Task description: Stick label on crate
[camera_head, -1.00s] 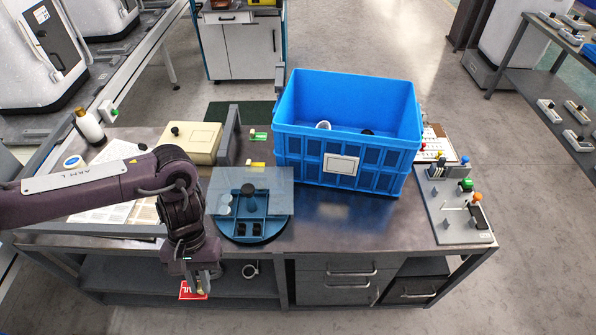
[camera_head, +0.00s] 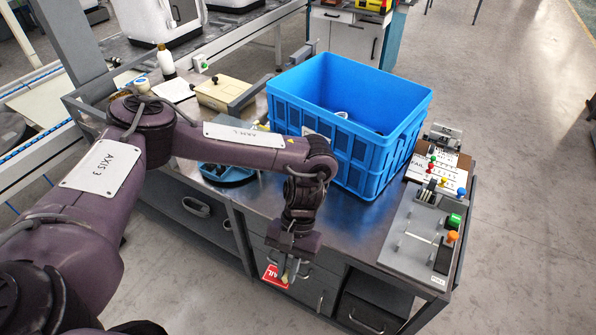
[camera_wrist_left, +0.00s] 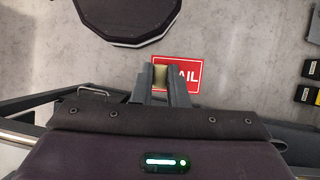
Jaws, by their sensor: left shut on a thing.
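A blue crate (camera_head: 392,150) stands upright on the workbench in the head view. A white label holder (camera_head: 318,137) on its front is partly hidden by my left arm. My left gripper (camera_head: 285,272) points down in front of the bench's front edge, apart from the crate. It is shut on a red label (camera_head: 274,277) with white lettering. My right gripper is not in view.
A grey panel (camera_head: 408,240) with coloured knobs lies on the bench right of the crate. A blue round fixture (camera_head: 226,175) sits behind my left arm. A beige box (camera_head: 222,92) and a bottle (camera_head: 166,60) stand farther left. Bare bench top lies before the crate.

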